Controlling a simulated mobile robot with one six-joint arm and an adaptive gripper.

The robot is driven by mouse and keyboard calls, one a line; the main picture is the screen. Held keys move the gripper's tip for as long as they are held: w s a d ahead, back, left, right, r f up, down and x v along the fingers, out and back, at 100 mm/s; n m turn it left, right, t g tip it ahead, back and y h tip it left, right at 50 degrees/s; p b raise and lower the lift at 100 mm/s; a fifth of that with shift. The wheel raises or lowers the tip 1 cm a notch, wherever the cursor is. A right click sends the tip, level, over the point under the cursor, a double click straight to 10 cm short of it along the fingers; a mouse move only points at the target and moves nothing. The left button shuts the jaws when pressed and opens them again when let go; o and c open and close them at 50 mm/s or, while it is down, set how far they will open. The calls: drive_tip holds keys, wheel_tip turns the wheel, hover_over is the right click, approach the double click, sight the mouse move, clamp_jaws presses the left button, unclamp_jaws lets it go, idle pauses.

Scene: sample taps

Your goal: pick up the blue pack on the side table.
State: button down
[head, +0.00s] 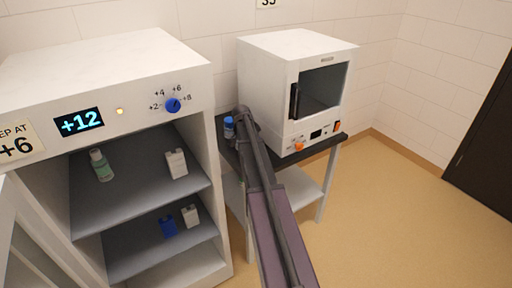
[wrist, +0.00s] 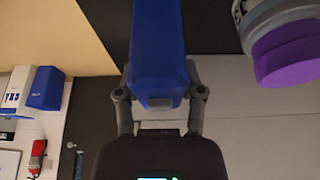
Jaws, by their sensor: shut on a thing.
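The blue pack (wrist: 158,45) fills the upper middle of the wrist view, between the two fingers of my gripper (wrist: 158,88). The fingers are shut on its sides, and its near end shows between them. In the head view a small blue item (head: 229,122) shows at the left end of the dark-topped side table (head: 326,143), beside the end of my arm. My arm hides part of that spot and my gripper there. I cannot tell from these views whether the pack touches the table top.
A white oven (head: 272,83) with a dark window stands on the side table, close right of my arm. An open white cabinet (head: 207,150) stands at left, with a green bottle (head: 101,165), white packs (head: 176,163) and another blue pack (head: 168,227) on its shelves. Floor at right is clear.

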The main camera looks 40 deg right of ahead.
drive_tip(key=shift+r, duration=0.1)
wheel_tip(320, 180, up, 3)
drive_tip(key=p, duration=0.3)
drive_tip(key=shift+r, duration=0.15)
drive_tip(key=s+a+p, duration=0.1)
drive_tip(key=s+a, duration=0.2)
drive_tip(key=s, duration=0.4)
drive_tip(key=s+a+r+p, duration=0.1)
drive_tip(key=s+a, duration=0.3)
drive_tip(key=s, duration=0.3)
drive_tip(key=shift+a+r, duration=0.2)
drive_tip(key=shift+a, duration=0.1)
